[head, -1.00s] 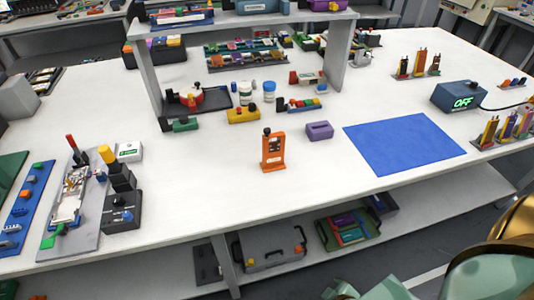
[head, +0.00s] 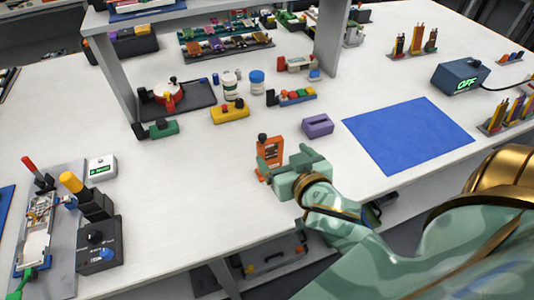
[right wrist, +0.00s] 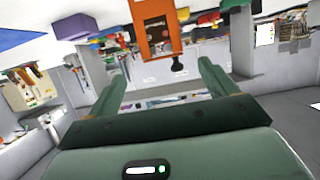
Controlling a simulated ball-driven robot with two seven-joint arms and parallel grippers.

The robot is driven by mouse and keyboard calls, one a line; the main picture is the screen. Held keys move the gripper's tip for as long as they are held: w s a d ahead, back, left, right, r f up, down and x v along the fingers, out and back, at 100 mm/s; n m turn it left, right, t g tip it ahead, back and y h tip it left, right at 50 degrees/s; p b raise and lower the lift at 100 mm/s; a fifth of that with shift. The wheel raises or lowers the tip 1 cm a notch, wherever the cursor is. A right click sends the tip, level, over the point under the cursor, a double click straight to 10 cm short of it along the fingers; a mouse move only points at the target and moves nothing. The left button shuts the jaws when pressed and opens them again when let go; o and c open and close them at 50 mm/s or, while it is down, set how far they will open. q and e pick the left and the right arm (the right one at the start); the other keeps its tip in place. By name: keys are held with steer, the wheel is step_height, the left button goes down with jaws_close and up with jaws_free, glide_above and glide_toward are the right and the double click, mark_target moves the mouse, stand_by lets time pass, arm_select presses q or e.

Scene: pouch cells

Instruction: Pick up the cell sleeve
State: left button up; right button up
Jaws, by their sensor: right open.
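The cell sleeve (head: 266,152), which I take to be the orange upright frame with a dark knob on top, stands on the white table in the head view. My right gripper (head: 286,170) is close beside it on its right and front side, covering part of its lower right. In the right wrist view the orange sleeve (right wrist: 155,25) appears upside down, ahead of the open fingers (right wrist: 160,76) and roughly centred between them. A gap shows between sleeve and fingertips; nothing is held. My left gripper is out of view.
A purple slotted block (head: 317,125) and a blue mat (head: 408,134) lie to the right of the sleeve. A yellow block (head: 230,114) and white jars stand behind it. A black control box (head: 99,245) is at left. The table between is clear.

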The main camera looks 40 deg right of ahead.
mark_target(268, 142)
steer(key=x, duration=0.4)
steer(key=shift+f, duration=0.1)
steer(key=shift+w+d+f+b, duration=0.1)
steer(key=shift+w+f+b, duration=0.1)
steer(key=shift+w+b, duration=0.3)
steer(key=x, duration=0.1)
steer(key=b+x, duration=0.1)
steer(key=x, duration=0.1)
steer(key=b+x, duration=0.1)
steer(key=x, duration=0.1)
steer(key=shift+w+a+f, duration=0.1)
steer(key=shift+a+f, duration=0.15)
steer(key=shift+f, duration=0.15)
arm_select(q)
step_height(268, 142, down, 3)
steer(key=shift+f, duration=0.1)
arm_select(e)
steer(key=shift+r, duration=0.15)
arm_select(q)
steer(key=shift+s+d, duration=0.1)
arm_select(e)
steer(key=c, duration=1.4)
